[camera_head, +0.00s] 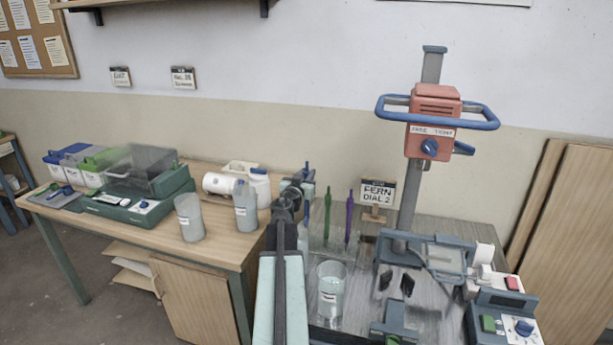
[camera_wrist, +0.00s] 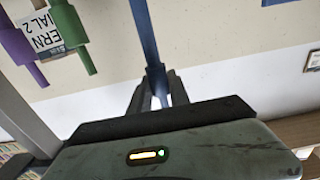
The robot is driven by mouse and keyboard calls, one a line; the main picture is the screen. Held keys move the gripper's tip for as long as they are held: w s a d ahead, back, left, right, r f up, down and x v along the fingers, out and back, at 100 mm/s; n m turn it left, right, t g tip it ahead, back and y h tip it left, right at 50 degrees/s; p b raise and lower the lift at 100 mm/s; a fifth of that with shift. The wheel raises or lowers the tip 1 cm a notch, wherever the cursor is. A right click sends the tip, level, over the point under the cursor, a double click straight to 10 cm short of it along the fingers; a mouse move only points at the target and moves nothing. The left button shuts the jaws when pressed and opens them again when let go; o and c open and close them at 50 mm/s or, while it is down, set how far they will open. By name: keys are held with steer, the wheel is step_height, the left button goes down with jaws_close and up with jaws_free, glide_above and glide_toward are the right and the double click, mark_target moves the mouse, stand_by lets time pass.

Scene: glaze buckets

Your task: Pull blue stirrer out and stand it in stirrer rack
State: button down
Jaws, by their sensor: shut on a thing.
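The blue stirrer (camera_wrist: 145,35) runs between the fingers of my gripper (camera_wrist: 157,92) in the wrist view, and the jaws are shut on it. In the head view my gripper (camera_head: 297,186) is up beside the stirrer rack (camera_head: 338,247), at its left. The blue stirrer's thin top (camera_head: 307,166) shows above the gripper, upright. A green stirrer (camera_head: 327,212) and a purple stirrer (camera_head: 349,215) stand upright in the rack.
A clear labelled bucket (camera_head: 331,285) stands in front of the rack. The red-headed mixer (camera_head: 434,115) rises at the right, with a control box (camera_head: 505,318) below. A sign (camera_head: 377,193) stands behind the rack. Grey containers (camera_head: 189,217) and a white jug (camera_head: 259,186) stand on the left table.

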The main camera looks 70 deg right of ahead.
steer(key=shift+f, duration=0.15)
stand_by(0.3)
step_height(320, 180, down, 7)
steer(key=b, duration=0.7)
steer(key=shift+a, duration=0.15)
stand_by(0.8)
steer(key=shift+s+a+b, duration=0.2)
steer(key=shift+b, duration=0.3)
steer(key=shift+w+d+f, duration=0.15)
steer(key=shift+d+f, duration=0.1)
steer(key=shift+f, duration=0.05)
